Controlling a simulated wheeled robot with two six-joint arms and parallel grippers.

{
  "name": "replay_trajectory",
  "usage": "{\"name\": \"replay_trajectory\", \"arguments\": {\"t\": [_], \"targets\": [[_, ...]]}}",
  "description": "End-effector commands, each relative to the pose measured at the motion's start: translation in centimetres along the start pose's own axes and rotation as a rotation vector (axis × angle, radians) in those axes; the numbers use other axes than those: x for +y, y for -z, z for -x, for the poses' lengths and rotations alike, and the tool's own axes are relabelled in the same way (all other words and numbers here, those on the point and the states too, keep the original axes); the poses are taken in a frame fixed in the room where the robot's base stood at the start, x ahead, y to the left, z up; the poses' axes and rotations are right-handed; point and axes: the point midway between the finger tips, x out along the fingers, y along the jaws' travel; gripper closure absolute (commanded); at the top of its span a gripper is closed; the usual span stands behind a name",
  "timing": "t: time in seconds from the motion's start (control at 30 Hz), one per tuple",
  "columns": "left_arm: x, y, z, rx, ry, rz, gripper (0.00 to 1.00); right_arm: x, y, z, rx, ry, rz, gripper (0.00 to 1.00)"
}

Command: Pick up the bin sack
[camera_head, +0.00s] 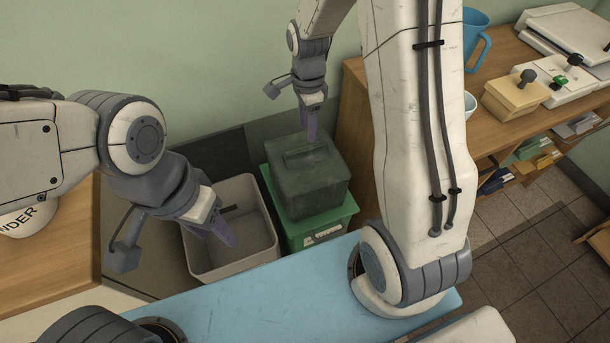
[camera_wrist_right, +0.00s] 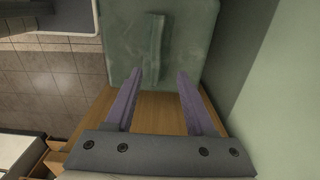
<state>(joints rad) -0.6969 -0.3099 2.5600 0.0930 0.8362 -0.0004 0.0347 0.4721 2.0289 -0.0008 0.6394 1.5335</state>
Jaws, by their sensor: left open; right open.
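The bin sack (camera_head: 318,185) is a dark green, box-like bundle with a raised strip on top. It sits upright on a green bin (camera_head: 318,232). In the right wrist view the sack (camera_wrist_right: 190,40) is at the top, its strip (camera_wrist_right: 157,40) roughly in line with the space between my fingers. My right gripper (camera_head: 311,136) points down at the sack's top near its back edge; it is open and empty (camera_wrist_right: 160,74). Whether the fingertips touch the sack, I cannot tell. My left gripper (camera_head: 215,235) is open and empty over a grey bin.
The open grey bin (camera_head: 265,240) stands left of the green bin. A wooden shelf unit (camera_head: 352,105) is on the right, with a blue jug (camera_head: 474,40) and boxes on top. A wall runs behind; a blue surface (camera_head: 250,305) lies in front.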

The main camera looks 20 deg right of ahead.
Motion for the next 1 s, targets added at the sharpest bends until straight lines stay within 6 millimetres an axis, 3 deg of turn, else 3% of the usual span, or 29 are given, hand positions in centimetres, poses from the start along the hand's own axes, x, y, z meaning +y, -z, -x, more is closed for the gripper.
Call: {"name": "replay_trajectory", "arguments": {"t": [0.1, 0.33, 0.6, 0.93, 1.0], "targets": [[0.0, 0.0, -0.3, 0.000, 0.000, 0.000, 0.50, 0.2, -0.1, -1.9, 0.000, -0.004, 0.002, 0.45], [0.0, 0.0, -0.5, 0.000, 0.000, 0.000, 0.50, 0.3, -0.2, -3.7, -0.001, -0.003, 0.005, 0.45], [-0.1, -0.1, -1.1, 0.000, 0.000, 0.000, 0.50, 0.8, -0.6, -7.5, -0.001, -0.004, 0.005, 0.45], [-0.1, -0.1, -1.1, 0.000, 0.000, 0.000, 0.50, 0.7, -0.6, -8.1, 0.000, 0.000, 0.005, 0.45], [-0.1, -0.1, -1.1, 0.000, 0.000, 0.000, 0.50, 0.7, -0.6, -8.1, 0.000, 0.000, 0.005, 0.72]]}}
